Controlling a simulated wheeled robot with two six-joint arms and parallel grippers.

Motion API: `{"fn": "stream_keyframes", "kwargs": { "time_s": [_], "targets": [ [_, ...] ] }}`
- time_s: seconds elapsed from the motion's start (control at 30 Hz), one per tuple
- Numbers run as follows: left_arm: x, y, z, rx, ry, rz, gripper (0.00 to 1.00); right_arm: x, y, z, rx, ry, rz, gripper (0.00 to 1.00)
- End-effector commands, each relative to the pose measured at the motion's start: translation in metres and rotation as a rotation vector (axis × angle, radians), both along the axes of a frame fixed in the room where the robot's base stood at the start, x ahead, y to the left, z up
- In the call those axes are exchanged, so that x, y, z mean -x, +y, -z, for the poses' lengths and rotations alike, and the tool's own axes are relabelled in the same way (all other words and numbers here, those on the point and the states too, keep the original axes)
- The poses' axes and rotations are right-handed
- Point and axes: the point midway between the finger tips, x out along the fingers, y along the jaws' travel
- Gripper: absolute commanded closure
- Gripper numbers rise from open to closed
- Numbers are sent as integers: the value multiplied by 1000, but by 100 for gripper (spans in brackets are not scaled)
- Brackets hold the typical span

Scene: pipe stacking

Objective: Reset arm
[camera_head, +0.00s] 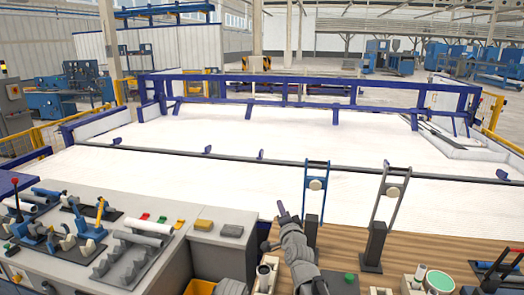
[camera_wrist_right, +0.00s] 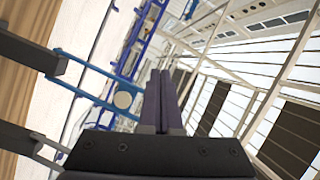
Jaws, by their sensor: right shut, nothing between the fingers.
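My right gripper (camera_head: 281,209) is raised above the front edge of the wooden bench top (camera_head: 445,245), pointing up and away. Its two dark fingers are pressed together with nothing between them, as the right wrist view (camera_wrist_right: 160,98) shows. It is left of the upright stand with a blue frame and round pale disc (camera_head: 316,185), apart from it. A second stand with a grey frame and pale disc (camera_head: 393,191) is further right. My left gripper is not in view.
A grey bench at left carries a rack (camera_head: 120,262), a pale pipe (camera_head: 150,226), blue clamps and levers. A yellow block (camera_head: 203,225) lies near its right end. A control box with a green button (camera_head: 438,281) stands front right. Beyond is a wide white bed with blue rails (camera_head: 310,82).

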Motion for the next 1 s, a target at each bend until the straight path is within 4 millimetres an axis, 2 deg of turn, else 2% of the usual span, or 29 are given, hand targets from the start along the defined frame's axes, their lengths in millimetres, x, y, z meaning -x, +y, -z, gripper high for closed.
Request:
{"fn": "stream_keyframes", "kwargs": {
  "time_s": [0.03,0.1,0.17,0.23,0.37,0.4,0.5,0.6,0.73,0.83,1.0],
  "targets": [
    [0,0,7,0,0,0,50,14,26,30,98,91,-78,100],
    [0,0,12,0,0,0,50,33,54,67,241,217,-186,100],
    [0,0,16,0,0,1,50,55,74,99,365,324,-280,100],
    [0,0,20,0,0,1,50,84,90,136,508,448,-388,100],
    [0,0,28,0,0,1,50,149,101,196,764,675,-588,100],
    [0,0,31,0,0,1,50,170,100,211,839,744,-649,100],
    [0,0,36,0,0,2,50,222,92,239,1001,908,-788,100],
    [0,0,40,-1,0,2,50,265,78,255,1126,1049,-904,100],
    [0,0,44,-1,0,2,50,304,63,262,1224,1184,-1007,100],
    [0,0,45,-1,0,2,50,320,56,263,1260,1242,-1050,100],
    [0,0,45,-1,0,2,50,327,52,262,1277,1272,-1071,100]
  ]
}}
